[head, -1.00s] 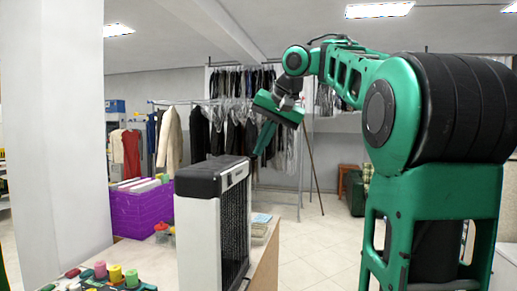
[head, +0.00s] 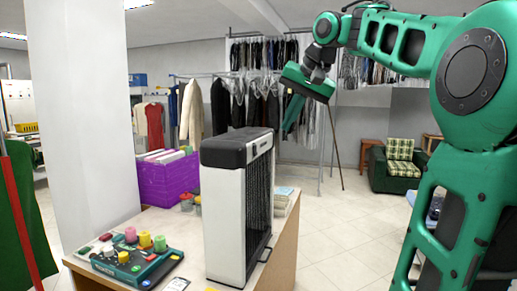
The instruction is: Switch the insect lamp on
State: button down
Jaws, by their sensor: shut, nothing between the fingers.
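The insect lamp (head: 228,205) is an upright white box with a black top and a black grille on its right side. It stands near the right end of the wooden table. A small panel shows on the upper edge of its grille side; I cannot make out a switch or whether the lamp is lit. My gripper (head: 291,118) is shut and empty. It appears in the air above and to the right of the lamp, pointing down, apart from it. The far side of the lamp is hidden.
On the table (head: 283,250), a tray of coloured thread spools (head: 130,258) lies left of the lamp, and a purple crate (head: 168,180) stands behind. Clothes racks (head: 255,95) are at the back. A green armchair (head: 398,170) is at right. The floor between is clear.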

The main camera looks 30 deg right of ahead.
aim_at(255, 150)
jog(key=shift+f, duration=0.15)
jog(key=w+a+f, duration=0.2)
jog(key=w+f, duration=0.6)
jog(key=w, duration=0.1)
jog(key=shift+a+f, duration=0.2)
jog(key=shift+f, duration=0.05)
jog(key=shift+w, duration=0.1)
dwell(0.6)
jog(key=shift+r, duration=0.15)
jog(key=shift+a+r, duration=0.1)
jog(key=shift+r, duration=0.55)
